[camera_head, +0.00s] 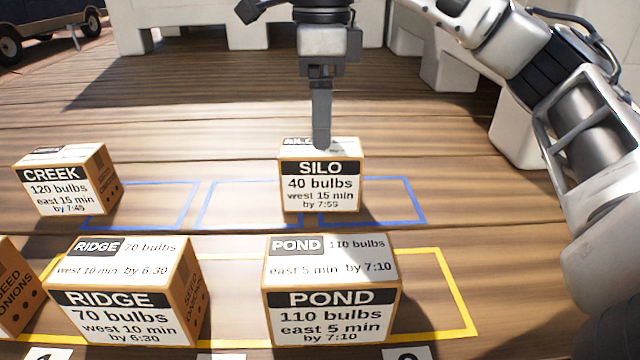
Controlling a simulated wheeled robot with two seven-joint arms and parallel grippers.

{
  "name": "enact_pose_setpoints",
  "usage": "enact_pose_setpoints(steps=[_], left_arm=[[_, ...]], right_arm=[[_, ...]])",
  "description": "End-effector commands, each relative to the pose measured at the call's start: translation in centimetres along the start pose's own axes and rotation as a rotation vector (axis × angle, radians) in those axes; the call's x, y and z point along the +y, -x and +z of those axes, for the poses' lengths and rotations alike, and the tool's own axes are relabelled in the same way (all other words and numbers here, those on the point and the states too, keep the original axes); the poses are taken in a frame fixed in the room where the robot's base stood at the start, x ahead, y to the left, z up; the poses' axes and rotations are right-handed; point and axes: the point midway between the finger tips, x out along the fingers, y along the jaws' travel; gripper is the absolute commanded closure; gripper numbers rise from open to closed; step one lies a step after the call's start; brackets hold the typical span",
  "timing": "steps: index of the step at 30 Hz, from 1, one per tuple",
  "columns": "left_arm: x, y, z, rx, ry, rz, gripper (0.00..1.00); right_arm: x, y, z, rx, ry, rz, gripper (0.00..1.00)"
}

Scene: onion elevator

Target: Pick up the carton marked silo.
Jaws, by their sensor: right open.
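The carton marked SILO (321,187) is an orange-brown box with white labels reading 40 bulbs, west 15 min, by 7:55. It stands upright on the wooden floor, across the blue outlines, right of the picture's middle. My right gripper (321,143) points straight down from above, with its fingertip over the carton's top face. It is open, though only one finger shows from this side. I cannot tell whether it touches the carton. My left gripper is not in view.
The POND carton (330,312) and RIDGE carton (125,312) stand in front, by a yellow outline (462,305). The CREEK carton (65,187) stands left, and another carton (15,290) is cut off at the left edge. Planks between CREEK and SILO are clear. White blocks (180,25) stand behind.

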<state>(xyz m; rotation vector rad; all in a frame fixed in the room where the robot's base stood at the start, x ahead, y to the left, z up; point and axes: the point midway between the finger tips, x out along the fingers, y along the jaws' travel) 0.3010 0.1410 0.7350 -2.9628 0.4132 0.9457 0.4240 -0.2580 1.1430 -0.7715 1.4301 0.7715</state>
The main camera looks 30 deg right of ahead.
Motion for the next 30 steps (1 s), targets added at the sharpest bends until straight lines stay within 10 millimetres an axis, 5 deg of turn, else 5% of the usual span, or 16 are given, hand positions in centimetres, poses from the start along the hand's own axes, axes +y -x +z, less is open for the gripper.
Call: enact_pose_setpoints(steps=[15,23,30], left_arm=[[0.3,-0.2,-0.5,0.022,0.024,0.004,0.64],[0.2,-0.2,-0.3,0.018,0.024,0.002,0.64],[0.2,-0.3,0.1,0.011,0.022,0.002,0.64]], right_arm=[[0.0,-5.5,-0.1,0.0,-0.002,0.001,0.2],[0.0,-5.9,0.0,-0.001,-0.001,0.001,0.2],[0.0,-5.9,0.0,-0.001,-0.001,0.001,0.81]])
